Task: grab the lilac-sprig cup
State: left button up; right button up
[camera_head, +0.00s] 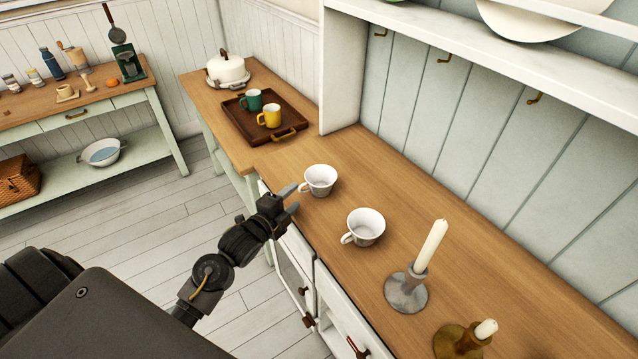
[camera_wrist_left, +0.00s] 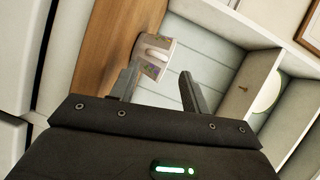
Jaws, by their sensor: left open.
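Two white cups stand upright on the wooden counter in the head view: a farther cup (camera_head: 321,181) and a nearer cup (camera_head: 367,226), each with a handle toward the left. Their sprig patterns are too small to tell apart there. In the left wrist view a white cup (camera_wrist_left: 152,58) with purplish sprigs and its handle shows just beyond the fingers, most likely the farther one. My left gripper (camera_head: 291,198) is open and empty at the counter's front edge, close to that cup's handle side. The left wrist view shows its two fingers (camera_wrist_left: 158,80) spread apart. My right gripper is not in view.
A grey holder with a candle (camera_head: 407,288) and a brass candlestick (camera_head: 460,343) stand nearer on the counter (camera_head: 480,270). Farther back, a tray (camera_head: 285,103) holds a green mug (camera_head: 251,100) and a yellow mug (camera_head: 269,116). A panelled wall and shelf rise behind the cups.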

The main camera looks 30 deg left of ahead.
aim_at(300, 191)
pick_arm(q)
jog(key=w, duration=0.1)
jog(key=w+p, duration=0.1)
jog(key=w, duration=0.1)
jog(key=shift+w+d+f, duration=0.15)
jog(key=shift+w+f, duration=0.15)
jog(key=shift+w, duration=0.1)
jog(key=shift+w+f+p, duration=0.2)
jog(key=shift+w+p, duration=0.15)
jog(key=shift+w, duration=0.15)
jog(key=shift+c, duration=0.6)
jog(key=c, duration=0.7)
